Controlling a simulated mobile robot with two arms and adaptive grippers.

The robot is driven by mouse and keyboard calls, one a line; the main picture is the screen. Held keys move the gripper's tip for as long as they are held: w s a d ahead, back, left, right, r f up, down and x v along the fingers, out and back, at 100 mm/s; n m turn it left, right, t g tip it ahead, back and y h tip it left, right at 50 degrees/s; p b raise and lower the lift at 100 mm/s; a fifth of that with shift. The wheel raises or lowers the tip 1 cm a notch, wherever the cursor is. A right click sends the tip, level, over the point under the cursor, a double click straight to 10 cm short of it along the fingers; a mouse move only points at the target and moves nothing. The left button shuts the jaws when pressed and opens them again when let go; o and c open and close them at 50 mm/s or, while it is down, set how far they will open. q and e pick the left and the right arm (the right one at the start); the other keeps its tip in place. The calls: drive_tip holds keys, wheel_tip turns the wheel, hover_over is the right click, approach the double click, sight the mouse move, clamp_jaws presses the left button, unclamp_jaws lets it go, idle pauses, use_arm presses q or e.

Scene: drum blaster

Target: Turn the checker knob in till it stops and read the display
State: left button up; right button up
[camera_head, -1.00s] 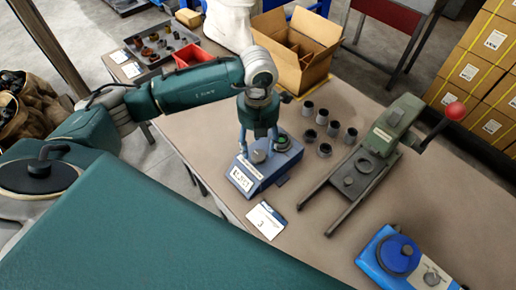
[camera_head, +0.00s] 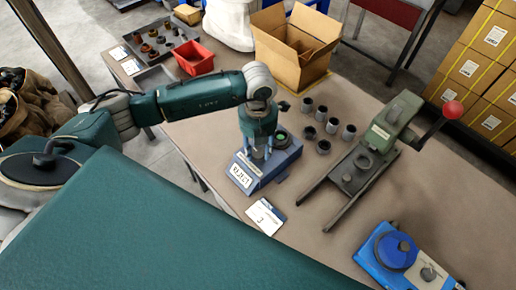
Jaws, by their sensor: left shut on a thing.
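The checker is a blue-grey box (camera_head: 262,180) on the brown table, left of the green press. Its display (camera_head: 241,174) is a white panel with dark characters on the sloped front; they are too small to read surely. A round green spot (camera_head: 281,136) shows at the checker's upper right. My left gripper (camera_head: 257,157) points down over the checker and is shut on its knob, which the fingers mostly hide. My right gripper is not in view.
A green press (camera_head: 396,122) with a red-ball lever (camera_head: 453,110) stands to the right. Several dark metal rings (camera_head: 322,113) stand behind the checker. A printed card (camera_head: 266,216) lies in front. A blue device (camera_head: 390,250) is at front right. An open cardboard box (camera_head: 296,45) stands behind.

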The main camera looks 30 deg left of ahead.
sight(258, 152)
use_arm(q)
drive_tip(key=shift+f+n+b, duration=0.1)
drive_tip(key=shift+n+b, duration=0.3)
drive_tip(key=shift+n, duration=1.7)
drive_tip(key=o, duration=1.1)
drive_tip(key=shift+o, duration=0.2)
wheel_tip(258, 152, up, 12)
